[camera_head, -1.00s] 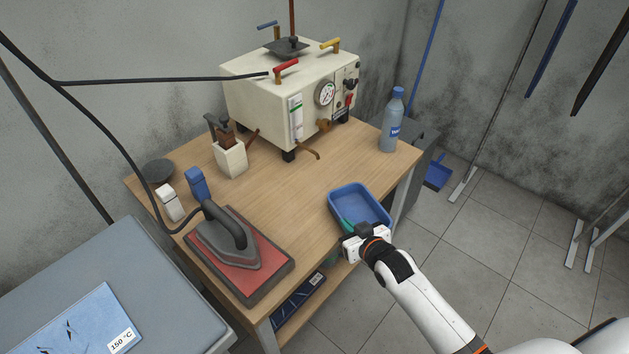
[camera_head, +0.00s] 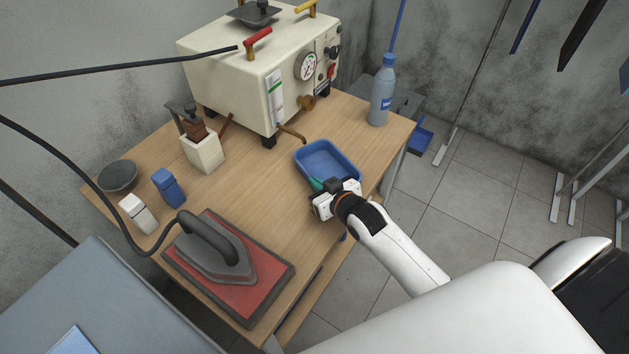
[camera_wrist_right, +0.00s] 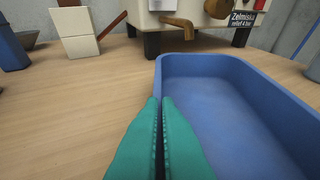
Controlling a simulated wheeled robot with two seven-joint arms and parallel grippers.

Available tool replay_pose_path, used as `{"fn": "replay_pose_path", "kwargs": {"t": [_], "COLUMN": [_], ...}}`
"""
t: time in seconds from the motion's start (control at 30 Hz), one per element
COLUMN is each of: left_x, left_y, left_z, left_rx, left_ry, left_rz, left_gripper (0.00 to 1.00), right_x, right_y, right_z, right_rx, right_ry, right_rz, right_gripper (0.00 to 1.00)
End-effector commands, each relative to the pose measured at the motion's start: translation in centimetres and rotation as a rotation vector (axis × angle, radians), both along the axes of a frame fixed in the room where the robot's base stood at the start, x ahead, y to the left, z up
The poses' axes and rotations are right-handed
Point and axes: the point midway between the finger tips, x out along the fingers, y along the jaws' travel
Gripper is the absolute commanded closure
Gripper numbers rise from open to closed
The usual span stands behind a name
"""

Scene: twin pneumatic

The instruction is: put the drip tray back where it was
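The blue drip tray (camera_head: 340,158) is near the right edge of the wooden table, in front of the cream boiler and close to its bent brown spout (camera_head: 290,132). It fills the right side of the wrist view (camera_wrist_right: 235,80). My right gripper (camera_head: 316,184) is at the tray's near left side. Its green fingers (camera_wrist_right: 161,105) are close together on the line of the tray's left wall, one on each side, and look shut on it. I cannot tell whether the tray touches the table. My left gripper is out of view.
The cream boiler (camera_head: 240,85) stands behind the tray. A water bottle (camera_head: 382,95) is at the back right. A iron (camera_head: 215,250) on a red pad, a white holder (camera_head: 203,150) and small bottles stand left. Bare table lies left of the tray.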

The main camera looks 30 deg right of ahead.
Motion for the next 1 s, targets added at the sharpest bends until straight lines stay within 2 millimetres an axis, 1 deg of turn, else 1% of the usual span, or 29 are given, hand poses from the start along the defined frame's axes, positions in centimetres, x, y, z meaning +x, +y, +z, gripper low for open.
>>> {"fn": "replay_pose_path", "kwargs": {"t": [0.03,0.1,0.17,0.23,0.27,0.3,0.4,0.63,0.73,0.87,1.0], "left_x": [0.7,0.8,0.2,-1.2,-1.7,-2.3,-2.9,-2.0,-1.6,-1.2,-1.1], "left_y": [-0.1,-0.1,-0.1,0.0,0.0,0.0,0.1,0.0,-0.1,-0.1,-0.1], "left_z": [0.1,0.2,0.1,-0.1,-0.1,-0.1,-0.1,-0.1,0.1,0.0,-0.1], "left_rx": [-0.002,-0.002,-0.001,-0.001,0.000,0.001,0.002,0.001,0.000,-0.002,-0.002], "left_ry": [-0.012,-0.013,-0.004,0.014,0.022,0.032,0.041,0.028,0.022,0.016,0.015], "left_rz": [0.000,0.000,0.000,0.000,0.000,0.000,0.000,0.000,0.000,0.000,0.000], "left_gripper": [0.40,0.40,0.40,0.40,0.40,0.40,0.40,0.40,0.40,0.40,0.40], "right_x": [-0.2,-0.1,-0.1,-0.1,-0.1,-0.1,-0.1,-0.1,-0.1,-1.6,-4.4], "right_y": [0.0,0.0,0.0,0.0,0.0,0.0,0.0,0.0,0.0,-0.2,-0.6], "right_z": [-0.2,-0.2,-0.3,-0.5,-0.5,-0.4,-0.4,-0.4,0.0,0.4,1.6], "right_rx": [-0.001,-0.001,-0.001,-0.001,-0.001,-0.001,0.000,0.000,-0.001,0.000,0.000], "right_ry": [0.007,0.007,0.006,0.005,0.005,0.005,0.004,0.004,0.004,0.006,0.006], "right_rz": [0.000,0.000,0.000,0.000,0.000,0.000,0.001,0.001,0.000,0.000,0.001], "right_gripper": [1.00,1.00,1.00,1.00,0.96,0.89,0.76,0.76,0.76,0.76,0.76]}}
